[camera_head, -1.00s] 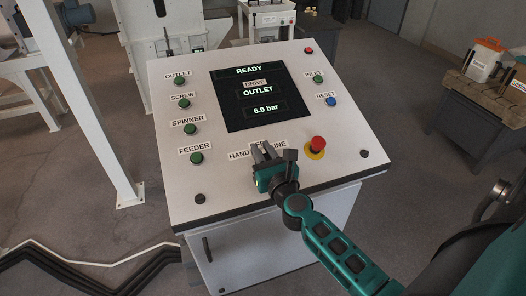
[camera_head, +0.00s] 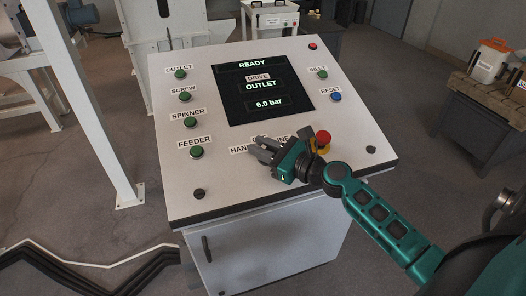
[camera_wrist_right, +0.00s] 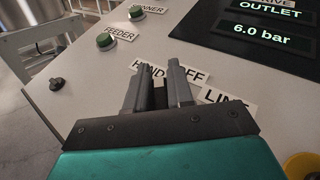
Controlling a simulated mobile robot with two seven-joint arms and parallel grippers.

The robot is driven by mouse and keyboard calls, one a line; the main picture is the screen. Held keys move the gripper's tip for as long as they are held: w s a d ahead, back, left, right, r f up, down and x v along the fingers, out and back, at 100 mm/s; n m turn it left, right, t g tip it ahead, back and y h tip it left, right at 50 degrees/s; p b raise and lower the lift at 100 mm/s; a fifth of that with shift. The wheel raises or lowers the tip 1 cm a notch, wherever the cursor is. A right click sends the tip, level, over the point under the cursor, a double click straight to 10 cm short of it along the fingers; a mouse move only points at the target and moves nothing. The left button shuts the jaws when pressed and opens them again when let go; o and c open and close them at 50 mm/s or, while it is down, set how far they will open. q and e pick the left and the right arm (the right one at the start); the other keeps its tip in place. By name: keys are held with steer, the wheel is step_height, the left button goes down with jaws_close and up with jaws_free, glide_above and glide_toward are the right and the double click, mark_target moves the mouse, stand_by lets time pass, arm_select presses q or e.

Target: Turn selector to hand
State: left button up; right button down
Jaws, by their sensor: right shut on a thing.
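The selector is mostly hidden by my right gripper (camera_head: 262,148) on the lower middle of the sloping control panel (camera_head: 225,170). Its printed labels surround the fingers: HAND (camera_wrist_right: 146,68) at the left, OFF beside the fingertips, and LINE (camera_wrist_right: 226,97) at the right. The right gripper (camera_wrist_right: 162,80) is shut on the selector, with its fingers pointing up and left in the head view. Only a dark strip shows between the fingers in the wrist view, so the pointer's direction cannot be told. My left gripper is not in view.
A red mushroom button (camera_head: 323,138) on a yellow ring stands close to my right wrist. Green buttons, such as FEEDER (camera_head: 196,152), line the panel's left side. The screen (camera_head: 262,92) reads READY, OUTLET, 6.0 bar. A blue RESET button (camera_head: 335,97) is at the right.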

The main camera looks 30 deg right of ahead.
steer(key=shift+f+n+g+y+b, duration=0.1)
steer(key=shift+n+g+y+b, duration=0.25)
steer(key=shift+n+y, duration=0.45)
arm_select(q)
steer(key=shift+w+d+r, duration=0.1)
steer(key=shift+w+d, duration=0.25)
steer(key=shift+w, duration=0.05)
arm_select(e)
steer(key=shift+a+g, duration=0.1)
steer(key=shift+g, duration=0.15)
steer(key=shift+n+y, duration=0.3)
steer(key=c, duration=1.1)
jaws_free()
steer(key=shift+s, duration=0.1)
steer(key=v, duration=1.2)
steer(key=shift+s, duration=0.35)
